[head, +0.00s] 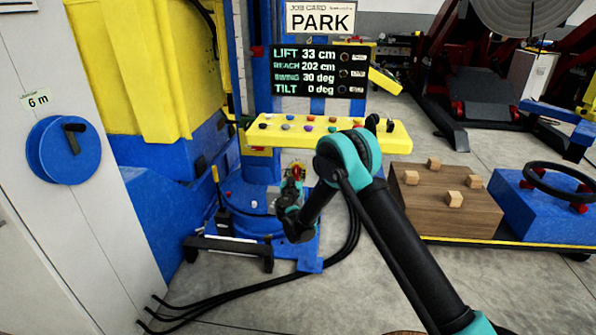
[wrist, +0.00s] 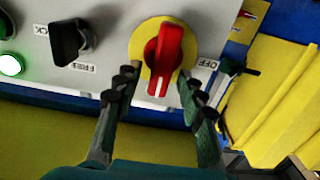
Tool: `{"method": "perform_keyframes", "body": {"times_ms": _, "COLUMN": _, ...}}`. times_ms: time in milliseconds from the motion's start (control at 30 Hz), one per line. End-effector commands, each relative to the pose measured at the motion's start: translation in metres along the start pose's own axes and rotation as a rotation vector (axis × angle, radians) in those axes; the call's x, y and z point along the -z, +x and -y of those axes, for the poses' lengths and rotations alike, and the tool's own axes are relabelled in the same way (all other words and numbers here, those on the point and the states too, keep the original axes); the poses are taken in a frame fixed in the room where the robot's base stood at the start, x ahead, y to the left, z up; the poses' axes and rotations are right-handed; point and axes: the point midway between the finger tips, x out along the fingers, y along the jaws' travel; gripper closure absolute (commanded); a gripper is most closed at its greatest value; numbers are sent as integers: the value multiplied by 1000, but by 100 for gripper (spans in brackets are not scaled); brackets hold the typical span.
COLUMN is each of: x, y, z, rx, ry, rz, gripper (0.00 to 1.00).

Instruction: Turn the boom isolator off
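The boom isolator is a red rotary handle (wrist: 164,59) on a round yellow plate (wrist: 138,46), fixed to a grey panel. Its handle stands nearly upright, and an OFF label (wrist: 208,64) sits to its right. In the head view the red handle (head: 296,171) is small, low on the blue machine. My gripper (wrist: 160,80) is open, with one dark finger on each side of the handle's lower part in the picture. I cannot tell whether either finger touches it. In the head view my gripper (head: 292,184) is at the handle, partly hidden.
A black switch (wrist: 70,42) marked FREE and a lit green lamp (wrist: 11,65) are left of the isolator. A yellow button console (head: 330,133) hangs above my gripper. Black cables (head: 335,252) run over the floor. A wooden block with cubes (head: 445,205) stands right.

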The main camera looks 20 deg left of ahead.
Motion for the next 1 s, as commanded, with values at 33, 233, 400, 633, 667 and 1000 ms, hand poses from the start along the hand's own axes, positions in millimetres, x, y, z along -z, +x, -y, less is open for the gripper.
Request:
{"method": "perform_keyframes", "body": {"times_ms": 33, "x": 0, "y": 0, "z": 0, "rx": 0, "ry": 0, "rz": 0, "gripper": 60}}
{"method": "perform_keyframes", "body": {"times_ms": 233, "x": 0, "y": 0, "z": 0, "rx": 0, "ry": 0, "rz": 0, "gripper": 68}}
{"method": "perform_keyframes", "body": {"times_ms": 400, "x": 0, "y": 0, "z": 0, "rx": 0, "ry": 0, "rz": 0, "gripper": 89}}
{"method": "perform_keyframes", "body": {"times_ms": 633, "x": 0, "y": 0, "z": 0, "rx": 0, "ry": 0, "rz": 0, "gripper": 100}}
{"method": "perform_keyframes", "body": {"times_ms": 667, "x": 0, "y": 0, "z": 0, "rx": 0, "ry": -1, "rz": 0, "gripper": 100}}
{"method": "perform_keyframes", "body": {"times_ms": 1000, "x": 0, "y": 0, "z": 2, "rx": 0, "ry": -94, "rz": 0, "gripper": 100}}
